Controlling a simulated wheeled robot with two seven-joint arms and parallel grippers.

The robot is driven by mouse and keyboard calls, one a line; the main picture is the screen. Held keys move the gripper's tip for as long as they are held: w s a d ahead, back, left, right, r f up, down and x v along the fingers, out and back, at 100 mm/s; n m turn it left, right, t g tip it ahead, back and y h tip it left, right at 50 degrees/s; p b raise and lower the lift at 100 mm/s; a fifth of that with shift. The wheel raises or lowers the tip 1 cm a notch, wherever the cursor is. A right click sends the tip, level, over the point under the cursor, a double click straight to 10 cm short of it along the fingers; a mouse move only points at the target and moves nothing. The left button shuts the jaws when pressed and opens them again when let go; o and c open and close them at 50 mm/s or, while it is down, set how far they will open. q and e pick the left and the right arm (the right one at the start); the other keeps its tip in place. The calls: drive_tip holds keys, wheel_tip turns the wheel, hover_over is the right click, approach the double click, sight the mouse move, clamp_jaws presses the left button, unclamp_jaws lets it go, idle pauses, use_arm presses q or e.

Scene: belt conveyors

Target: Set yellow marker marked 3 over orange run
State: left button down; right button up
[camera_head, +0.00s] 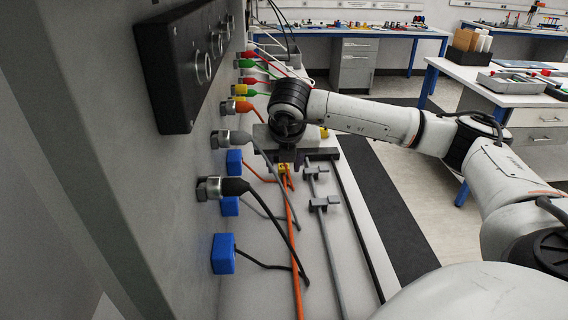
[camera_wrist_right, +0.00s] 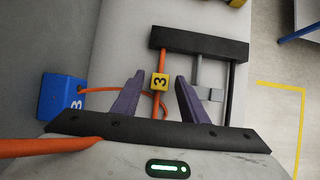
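The yellow marker marked 3 (camera_wrist_right: 159,82) sits at the orange run (camera_wrist_right: 163,57) in the right wrist view, with the run showing above and below it. The marker (camera_head: 284,168) also shows in the head view, at the far part of the orange run (camera_head: 293,245). My right gripper (camera_wrist_right: 160,76) is open, its two purple fingers on either side of the marker with a gap at each side. In the head view my right gripper (camera_head: 287,160) is partly hidden behind its own wrist. My left gripper is out of view.
A blue block marked 3 (camera_wrist_right: 62,97) has an orange cable leading toward the marker. Grey clips (camera_head: 325,202) sit on a grey run to the right of the orange one. A black bar (camera_wrist_right: 198,44) crosses the runs. A wall with plugged cables (camera_head: 235,187) stands at left.

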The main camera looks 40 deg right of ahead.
drive_tip(key=shift+r, duration=0.1)
drive_tip(key=shift+r, duration=0.15)
drive_tip(key=v, duration=1.1)
drive_tip(key=shift+s+a+r+b, duration=0.2)
drive_tip(key=shift+r+b, duration=0.1)
drive_tip(key=shift+r, duration=0.05)
